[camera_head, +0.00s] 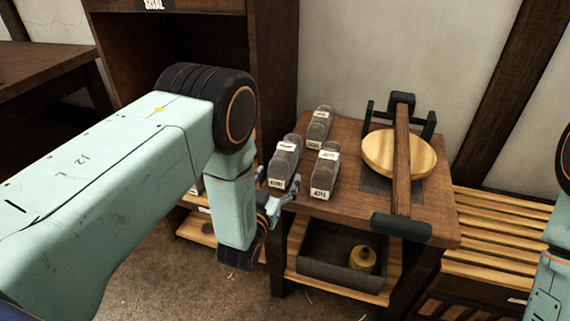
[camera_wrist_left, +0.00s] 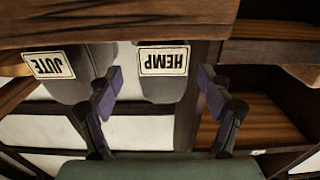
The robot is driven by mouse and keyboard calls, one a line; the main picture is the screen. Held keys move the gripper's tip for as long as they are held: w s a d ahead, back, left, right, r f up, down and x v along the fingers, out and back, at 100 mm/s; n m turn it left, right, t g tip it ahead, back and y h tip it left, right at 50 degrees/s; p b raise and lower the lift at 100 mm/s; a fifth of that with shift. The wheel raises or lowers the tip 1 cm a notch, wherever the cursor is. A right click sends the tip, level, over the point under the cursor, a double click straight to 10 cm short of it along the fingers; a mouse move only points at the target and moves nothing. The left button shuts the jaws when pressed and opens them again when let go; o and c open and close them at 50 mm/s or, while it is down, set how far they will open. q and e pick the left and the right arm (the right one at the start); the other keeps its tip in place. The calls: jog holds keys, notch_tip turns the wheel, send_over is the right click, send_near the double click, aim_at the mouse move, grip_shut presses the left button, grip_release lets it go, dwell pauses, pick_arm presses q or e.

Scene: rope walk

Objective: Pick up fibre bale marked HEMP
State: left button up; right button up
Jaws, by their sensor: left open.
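The HEMP bale (camera_wrist_left: 164,88), grey with a white label, appears upside down in the left wrist view, between my two purple fingertips. In the head view the front-left bale (camera_head: 286,155) on the wooden bench (camera_head: 350,203) is in line with it; its label is too small to read surely. My left gripper (camera_head: 279,186) is open at the bench's front-left edge, in front of that bale. Its fingers also show in the left wrist view (camera_wrist_left: 159,88), spread with a gap to either side of the bale's label. My right gripper is out of view.
The JUTE bale (camera_head: 325,170) stands close to the right, and another bale (camera_head: 319,126) stands behind. A wooden press with a round disc (camera_head: 390,155) fills the bench's right side. A dark tray (camera_head: 320,262) sits on the shelf below. A dark cabinet (camera_head: 270,70) stands behind left.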

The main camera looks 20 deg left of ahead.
aim_at(284, 161)
pick_arm(q)
jog(key=w+b, duration=0.2)
jog(key=w, duration=0.3)
jog(key=shift+w+r, duration=0.1)
jog(key=shift+w, duration=0.05)
jog(key=shift+w+a+b, duration=0.1)
jog(key=shift+w+b, duration=0.2)
jog(key=shift+w, duration=0.25)
jog(key=shift+r, duration=0.1)
jog(key=shift+c, duration=0.6)
jog(key=c, duration=1.2)
